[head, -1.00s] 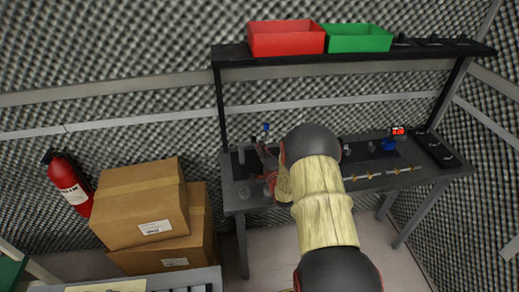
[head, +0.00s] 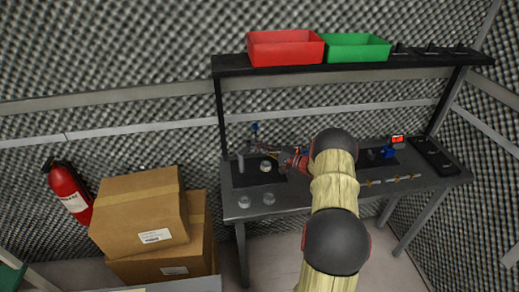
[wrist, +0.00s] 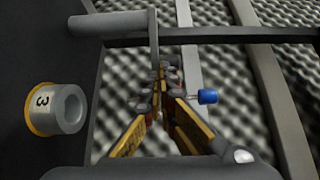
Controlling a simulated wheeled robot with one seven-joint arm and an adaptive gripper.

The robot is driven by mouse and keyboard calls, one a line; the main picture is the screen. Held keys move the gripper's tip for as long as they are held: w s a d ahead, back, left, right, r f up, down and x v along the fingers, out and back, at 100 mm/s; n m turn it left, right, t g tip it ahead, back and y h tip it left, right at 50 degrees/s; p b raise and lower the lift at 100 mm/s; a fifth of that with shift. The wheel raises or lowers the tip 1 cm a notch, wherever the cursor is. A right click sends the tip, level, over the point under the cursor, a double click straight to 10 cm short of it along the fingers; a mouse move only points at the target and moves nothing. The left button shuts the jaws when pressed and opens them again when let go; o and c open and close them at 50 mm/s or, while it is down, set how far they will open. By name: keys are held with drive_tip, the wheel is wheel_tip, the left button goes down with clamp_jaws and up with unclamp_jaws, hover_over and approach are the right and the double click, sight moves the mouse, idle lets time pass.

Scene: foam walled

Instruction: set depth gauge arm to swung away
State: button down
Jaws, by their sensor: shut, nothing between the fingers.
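The depth gauge stands at the left end of the bench, with a grey upright post (head: 241,162) that also shows at the top of the wrist view (wrist: 112,23). A thin grey gauge arm (wrist: 153,38) runs from the post toward my fingers. A blue knob (wrist: 207,97) on a short stem shows beside the fingers, and it also shows in the head view (head: 254,127). My gripper (wrist: 163,75) is shut and empty, pointing left at the post. Its fingertips overlap the arm's line; I cannot tell whether they touch it. The far part of the arm is hidden behind my fingers.
A grey cylinder marked 3 (wrist: 67,108) stands on the black mat (head: 247,180) below my gripper. Two clear round pieces (head: 257,200) sit at the bench's front left. A red bin (head: 286,48) and a green bin (head: 356,47) stand on the overhead shelf.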

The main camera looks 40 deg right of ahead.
drive_tip(key=w+n+g+y, duration=0.1)
drive_tip(key=y, duration=0.1)
drive_tip(key=w+n+g+y+p, duration=0.1)
drive_tip(key=w+n+y, duration=0.1)
drive_tip(key=shift+w, duration=0.15)
idle(0.5)
drive_tip(key=shift+p, duration=0.3)
